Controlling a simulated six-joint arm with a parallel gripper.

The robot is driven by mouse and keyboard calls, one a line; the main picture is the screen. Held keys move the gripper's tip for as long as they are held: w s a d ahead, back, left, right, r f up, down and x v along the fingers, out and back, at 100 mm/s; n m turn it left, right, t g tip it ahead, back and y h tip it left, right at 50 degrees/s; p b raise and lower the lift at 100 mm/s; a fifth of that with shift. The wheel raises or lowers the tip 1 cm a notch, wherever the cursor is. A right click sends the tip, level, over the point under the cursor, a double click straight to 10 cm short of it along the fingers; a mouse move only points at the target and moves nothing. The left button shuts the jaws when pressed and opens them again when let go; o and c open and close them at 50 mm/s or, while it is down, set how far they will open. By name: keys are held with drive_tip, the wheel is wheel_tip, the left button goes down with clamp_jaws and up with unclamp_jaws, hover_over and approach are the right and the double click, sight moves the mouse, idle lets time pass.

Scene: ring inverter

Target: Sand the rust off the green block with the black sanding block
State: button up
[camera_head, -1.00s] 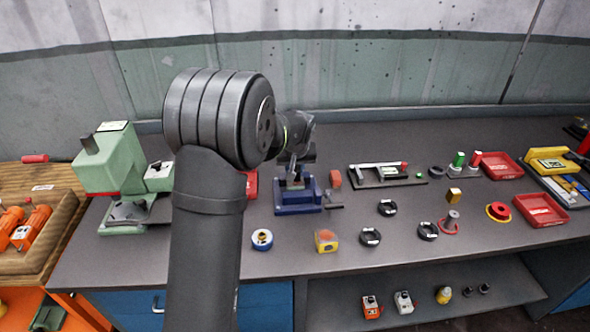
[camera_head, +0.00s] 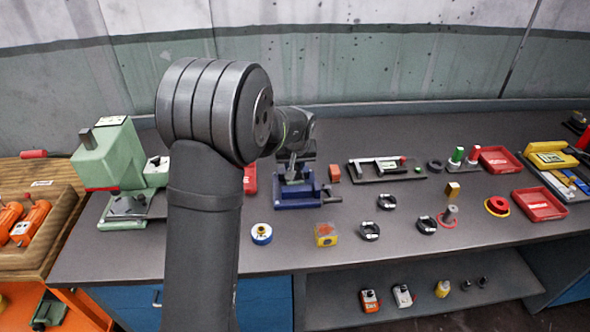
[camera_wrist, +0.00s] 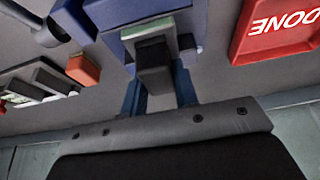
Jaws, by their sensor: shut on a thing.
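My gripper (camera_wrist: 160,92) is shut on the black sanding block (camera_wrist: 153,54), which sits between its two blue fingers in the wrist view. The green block (camera_wrist: 148,27) shows as a pale green strip just beyond the sanding block, at the blue vise (camera_wrist: 118,47). The sanding block overlaps the green block in this view; I cannot tell whether they touch. Rust cannot be made out. In the head view the vise (camera_head: 297,196) stands on the bench, and my gripper is over it, small and partly hidden by my wrist.
A reddish-orange block (camera_head: 334,173) lies right of the vise. A red DONE tray (camera_wrist: 275,28) lies beside the vise, mostly hidden behind my arm in the head view. A green machine (camera_head: 112,160) stands at left. Black rings (camera_head: 369,231) and a yellow block (camera_head: 326,235) lie in front.

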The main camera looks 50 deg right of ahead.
drive_tip(key=shift+w+d, duration=0.75)
drive_tip(key=shift+s+a, duration=2.2)
wheel_tip(320, 180, up, 8)
drive_tip(key=shift+w+r, duration=0.1)
